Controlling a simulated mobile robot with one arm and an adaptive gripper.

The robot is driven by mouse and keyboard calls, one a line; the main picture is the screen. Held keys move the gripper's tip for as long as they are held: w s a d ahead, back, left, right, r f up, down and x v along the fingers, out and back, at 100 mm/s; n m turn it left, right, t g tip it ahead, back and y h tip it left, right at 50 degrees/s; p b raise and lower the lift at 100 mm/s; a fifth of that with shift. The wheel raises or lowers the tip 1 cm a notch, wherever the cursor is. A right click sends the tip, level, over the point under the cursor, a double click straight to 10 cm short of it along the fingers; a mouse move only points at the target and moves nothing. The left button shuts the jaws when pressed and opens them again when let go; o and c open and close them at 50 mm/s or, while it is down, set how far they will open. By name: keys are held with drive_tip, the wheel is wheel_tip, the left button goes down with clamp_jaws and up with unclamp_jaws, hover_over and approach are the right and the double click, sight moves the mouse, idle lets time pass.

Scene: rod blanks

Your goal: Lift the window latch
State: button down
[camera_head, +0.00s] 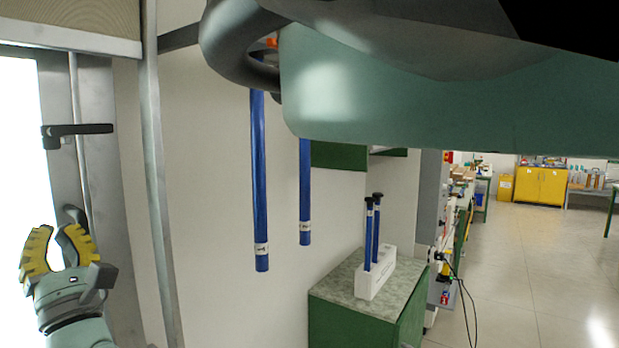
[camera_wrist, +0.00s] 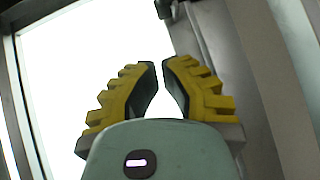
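The window latch (camera_head: 80,130) is a black handle on the grey window frame at the left of the head view. Its arm lies level, pointing right. My gripper (camera_head: 57,230), with yellow ridged fingers, is below the latch and apart from it, fingers pointing up. In the wrist view my gripper (camera_wrist: 161,63) has a narrow gap between its fingertips and nothing between them. A small dark part at the top edge of the wrist view, beyond the fingertips, may be the latch (camera_wrist: 163,8); most of it is out of view.
The grey window frame (camera_head: 99,200) runs beside my gripper, with bright glass to the left. Blue rods (camera_head: 260,180) hang before the wall. A green cabinet (camera_head: 335,315) carries a white holder (camera_head: 375,277) with more rods. Open floor (camera_head: 515,270) lies right.

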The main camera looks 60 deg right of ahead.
drive_tip(key=p, duration=0.9)
approach(44, 140)
drive_tip(key=w+r, duration=0.3)
drive_tip(key=w, duration=0.2)
drive_tip(key=shift+d+r+p, duration=0.2)
drive_tip(key=shift+r+p, duration=0.3)
drive_tip(key=shift+d+r+p, duration=0.15)
drive_tip(key=shift+r+p, duration=0.3)
drive_tip(key=shift+a+m+h+b, duration=0.2)
drive_tip(key=shift+m+h+b, duration=0.35)
drive_tip(key=shift+b, duration=0.55)
drive_tip(key=shift+d+r+m+g+h+b, duration=0.1)
drive_tip(key=shift+m+g+h+b, duration=0.2)
drive_tip(key=shift+m+h+b, duration=0.3)
